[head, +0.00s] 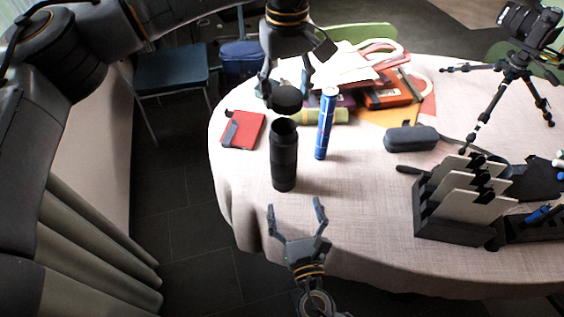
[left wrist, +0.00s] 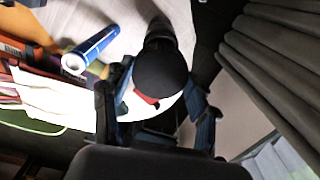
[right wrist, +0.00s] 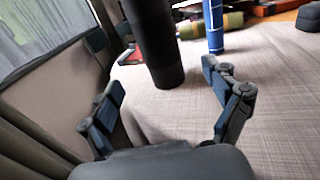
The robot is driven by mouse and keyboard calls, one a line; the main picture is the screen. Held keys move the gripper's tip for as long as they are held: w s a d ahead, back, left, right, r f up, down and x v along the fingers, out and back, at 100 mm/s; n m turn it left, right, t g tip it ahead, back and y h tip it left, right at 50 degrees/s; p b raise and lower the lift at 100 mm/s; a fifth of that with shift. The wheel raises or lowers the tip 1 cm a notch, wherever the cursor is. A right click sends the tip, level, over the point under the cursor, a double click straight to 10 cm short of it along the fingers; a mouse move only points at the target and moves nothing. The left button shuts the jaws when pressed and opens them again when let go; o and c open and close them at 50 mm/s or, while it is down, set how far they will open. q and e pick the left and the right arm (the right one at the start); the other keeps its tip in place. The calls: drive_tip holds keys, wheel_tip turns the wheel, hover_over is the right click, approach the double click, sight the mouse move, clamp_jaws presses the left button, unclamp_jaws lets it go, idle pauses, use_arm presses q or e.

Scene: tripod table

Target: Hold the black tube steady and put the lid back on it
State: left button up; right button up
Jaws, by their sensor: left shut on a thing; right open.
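The black tube (head: 284,160) stands upright and open-topped near the left front part of the table. The black lid (head: 287,98) is held just above the tube's mouth by my left gripper (head: 285,88), which is shut on it. In the left wrist view the round lid (left wrist: 160,74) covers most of the tube beneath it. My right gripper (head: 298,212) is open and empty in front of the tube, near the table's front edge. In the right wrist view the tube (right wrist: 155,45) stands beyond the spread fingers, not touched by them.
A blue can-like cylinder (head: 326,125) stands close right of the tube. A red notebook (head: 242,130) lies to the left, a green roll (head: 320,116) behind. A dark case (head: 411,138), a black rack (head: 465,205) and a tripod (head: 515,75) are to the right.

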use_arm(q)
drive_tip(key=shift+w+a+f, duration=0.15)
drive_tip(key=shift+w+a, duration=0.1)
use_arm(e)
drive_tip(key=shift+w+a, duration=0.2)
drive_tip(key=shift+w, duration=0.2)
drive_tip(key=w, duration=0.3)
drive_tip(key=w+a, duration=0.1)
drive_tip(key=w, duration=0.3)
drive_tip(key=w+a, duration=0.1)
drive_tip(key=w, duration=0.3)
drive_tip(key=shift+w+a, duration=0.1)
drive_tip(key=shift+w, duration=0.1)
drive_tip(key=c, duration=1.8)
use_arm(q)
hover_over(284, 120)
drive_tip(key=s, duration=0.2)
drive_tip(key=shift+s+f, duration=0.2)
drive_tip(key=shift+f, duration=2.3)
drive_tip(key=shift+f, duration=0.85)
drive_tip(key=shift+f, duration=0.6)
use_arm(e)
clamp_jaws()
